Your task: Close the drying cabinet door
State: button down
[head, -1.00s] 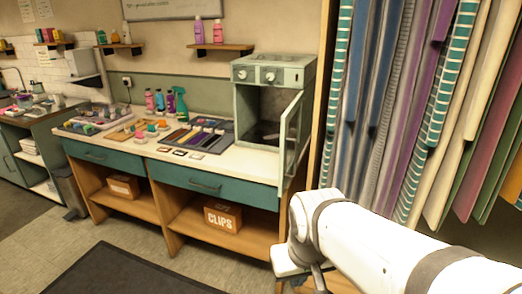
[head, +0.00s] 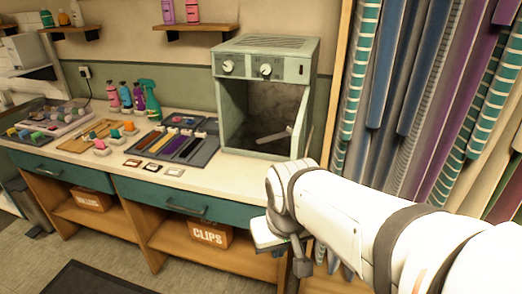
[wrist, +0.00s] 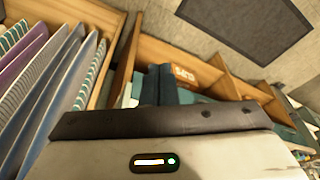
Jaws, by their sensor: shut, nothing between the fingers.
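The drying cabinet (head: 268,47) is a pale green box with two knobs, standing on the right end of the counter in the head view. Its front is open to a dark, empty-looking interior with a pale bar across the lower right. The door is seen nearly edge-on at the right side of the opening, if at all; my arm hides the area below it, so its angle is hard to tell. My gripper hangs in front of the counter, low and right of the cabinet, mostly hidden behind my wrist. In the wrist view my gripper (wrist: 158,72) shows dark fingers shut together, with nothing between them.
The counter (head: 232,166) holds a dark tray (head: 178,146), bottles (head: 148,95) and small cards (head: 153,167). A box marked CLIPS (head: 207,236) sits on the shelf below. Tall hanging boards (head: 420,110) fill the right side. Open floor lies at the lower left.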

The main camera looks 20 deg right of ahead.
jog(key=shift+a, duration=0.2)
jog(key=w+d+r+m+t+y+p, duration=0.15)
jog(key=w+d+r+m+y, duration=0.25)
jog(key=d+m, duration=0.75)
jog(key=w+d+r+m+t+y+p, duration=0.1)
jog(key=w+d+r+m+y+p, duration=0.2)
jog(key=d+m, duration=0.85)
jog(key=w+a+f, duration=0.2)
jog(key=w+a, duration=0.1)
jog(key=a, duration=0.2)
jog(key=w+a+f+m, duration=0.1)
jog(key=w+a+f, duration=0.2)
jog(key=a, duration=0.2)
jog(key=shift+a+f+y, duration=0.3)
jog(key=shift+a+y, duration=0.1)
